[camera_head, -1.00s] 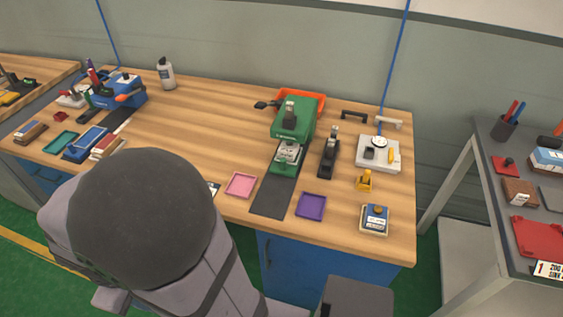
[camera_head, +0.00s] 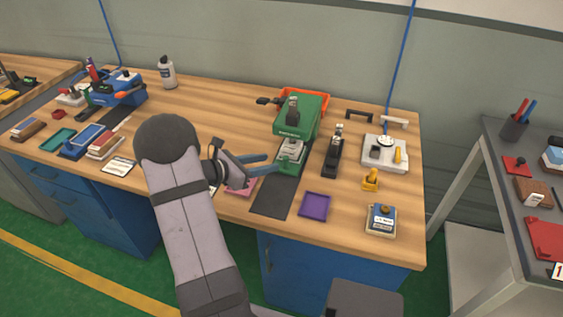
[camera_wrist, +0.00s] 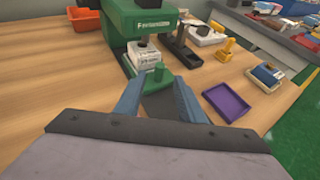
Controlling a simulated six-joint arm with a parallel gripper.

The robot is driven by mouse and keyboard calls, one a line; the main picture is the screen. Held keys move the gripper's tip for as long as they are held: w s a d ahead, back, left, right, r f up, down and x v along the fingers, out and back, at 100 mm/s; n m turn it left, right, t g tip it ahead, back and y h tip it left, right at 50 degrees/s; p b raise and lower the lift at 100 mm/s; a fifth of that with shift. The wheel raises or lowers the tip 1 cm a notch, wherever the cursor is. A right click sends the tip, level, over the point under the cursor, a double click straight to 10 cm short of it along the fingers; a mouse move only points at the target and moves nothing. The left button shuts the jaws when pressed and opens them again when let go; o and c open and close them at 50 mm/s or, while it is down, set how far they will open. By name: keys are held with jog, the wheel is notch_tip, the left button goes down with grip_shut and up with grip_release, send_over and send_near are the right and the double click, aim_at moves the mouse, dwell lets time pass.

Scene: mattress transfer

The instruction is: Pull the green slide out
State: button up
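The green machine (camera_head: 300,115) stands at the back of the wooden table, and its green body also shows in the wrist view (camera_wrist: 150,22). The green slide (camera_head: 291,158) sits at its front over a dark track (camera_head: 273,196) and carries a white block (camera_wrist: 146,55). In the wrist view a green knob (camera_wrist: 158,73) stands up at the slide's near end. My gripper (camera_head: 273,163) is open beside the slide's front. In the wrist view its blue fingers (camera_wrist: 158,84) are spread either side of the knob's line; contact cannot be told.
A purple tray (camera_head: 315,206) lies right of the track and a pink tray (camera_head: 241,186) left, partly behind my gripper. A black stapler-like tool (camera_head: 334,153), a yellow piece (camera_head: 371,180) and a white device (camera_head: 385,153) stand to the right. The track before the slide is clear.

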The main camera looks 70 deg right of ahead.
aim_at(281, 170)
jog(key=shift+p+x, duration=0.8)
jog(key=shift+x, duration=2.85)
grip_shut()
